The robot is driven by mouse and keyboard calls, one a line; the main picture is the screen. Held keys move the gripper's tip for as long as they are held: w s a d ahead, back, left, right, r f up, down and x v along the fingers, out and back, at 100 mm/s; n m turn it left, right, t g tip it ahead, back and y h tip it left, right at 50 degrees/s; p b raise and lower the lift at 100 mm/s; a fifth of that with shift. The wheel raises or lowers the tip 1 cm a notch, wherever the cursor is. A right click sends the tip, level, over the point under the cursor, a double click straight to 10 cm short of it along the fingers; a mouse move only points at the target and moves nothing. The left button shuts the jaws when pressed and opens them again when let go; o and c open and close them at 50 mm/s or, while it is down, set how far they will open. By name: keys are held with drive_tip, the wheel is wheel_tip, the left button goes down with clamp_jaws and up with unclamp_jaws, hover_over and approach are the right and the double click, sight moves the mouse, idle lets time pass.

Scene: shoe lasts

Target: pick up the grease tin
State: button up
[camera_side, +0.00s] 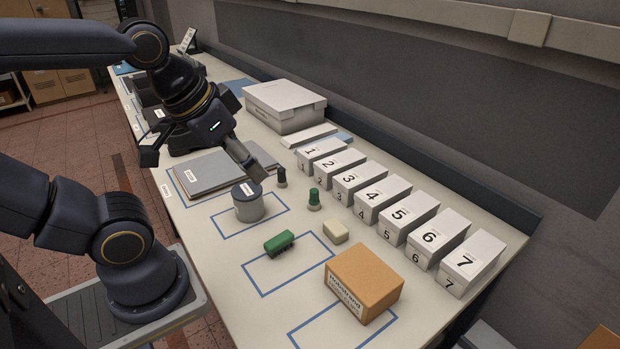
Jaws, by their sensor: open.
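The grease tin appears to be the round grey tin (249,207) with a dark blue lid and a small white label. It stands upright inside a blue taped outline on the bench. My gripper (203,167) is open and empty, behind and to the left of the tin, over the grey folders. One finger reaches down to the right, close behind the tin's lid in the picture. I cannot tell the exact gap between them. The other finger is out to the left.
Grey folders (208,173) lie behind the tin. Small dark (281,178) and green-topped (314,198) pieces stand to its right. Numbered white boxes (408,217) line the right.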

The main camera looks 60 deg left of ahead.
drive_tip(key=o, duration=0.6)
drive_tip(key=n+g, duration=0.2)
drive_tip(key=g, duration=0.4)
hover_over(243, 190)
wheel_tip(243, 190, down, 11)
wheel_tip(243, 190, down, 10)
drive_tip(key=shift+f, duration=0.1)
drive_tip(key=shift+w+d+f, duration=0.1)
drive_tip(key=shift+w+f, duration=0.1)
drive_tip(key=shift+f, duration=1.3)
drive_tip(key=shift+w+d+f, duration=0.1)
drive_tip(key=shift+w+f, duration=0.1)
drive_tip(key=shift+f, duration=1.3)
